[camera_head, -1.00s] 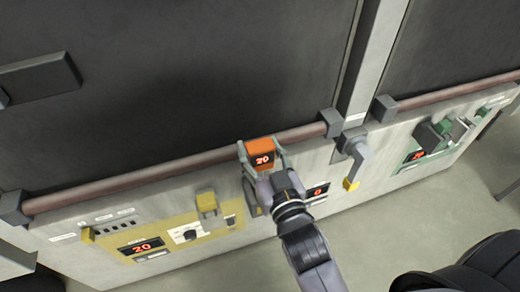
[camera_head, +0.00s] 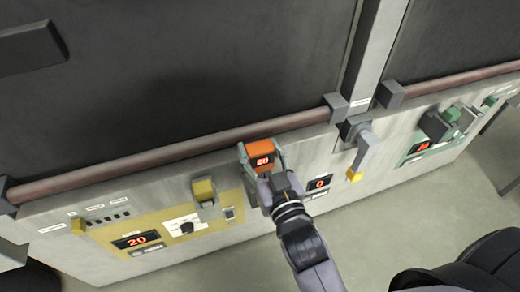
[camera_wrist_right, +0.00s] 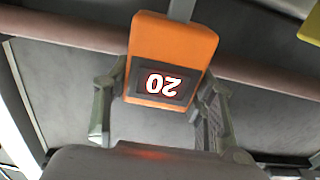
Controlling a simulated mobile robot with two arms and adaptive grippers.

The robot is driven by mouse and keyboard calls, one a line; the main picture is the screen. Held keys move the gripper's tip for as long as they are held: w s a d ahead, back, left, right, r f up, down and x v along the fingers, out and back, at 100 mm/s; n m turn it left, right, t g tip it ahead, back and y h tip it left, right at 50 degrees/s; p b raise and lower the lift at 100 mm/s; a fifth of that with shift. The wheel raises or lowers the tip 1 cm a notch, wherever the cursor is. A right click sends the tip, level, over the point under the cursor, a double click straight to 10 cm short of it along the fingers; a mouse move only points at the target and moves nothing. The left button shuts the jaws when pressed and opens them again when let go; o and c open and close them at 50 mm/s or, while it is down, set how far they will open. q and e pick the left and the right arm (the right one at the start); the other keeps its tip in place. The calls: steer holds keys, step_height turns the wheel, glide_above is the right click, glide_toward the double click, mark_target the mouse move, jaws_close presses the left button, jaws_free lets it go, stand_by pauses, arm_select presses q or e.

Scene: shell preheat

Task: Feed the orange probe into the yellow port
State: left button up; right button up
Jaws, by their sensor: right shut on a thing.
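The orange probe (camera_head: 261,148), a block with a small red "20" display, is between the fingers of my right gripper (camera_head: 262,160). In the right wrist view the probe (camera_wrist_right: 174,45) fills the space between the fingertips (camera_wrist_right: 162,105), and a grey stem runs from its far end. The yellow port is most likely the yellow-topped block (camera_head: 204,189) on the yellow panel (camera_head: 170,232), just left of the gripper. The probe is apart from it. My left gripper does not show.
A brownish-red rail (camera_head: 180,158) runs above the panels, below large dark doors. A grey handle with a yellow tip (camera_head: 365,152) stands right of the gripper. A green panel (camera_head: 428,148) is farther right. A dark chair-like shape (camera_head: 465,270) is at lower right.

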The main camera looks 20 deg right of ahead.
mark_target(262, 167)
steer(key=shift+f+b, duration=1)
steer(key=shift+f, duration=0.7)
steer(key=o, duration=1.3)
steer(key=shift+o, duration=0.2)
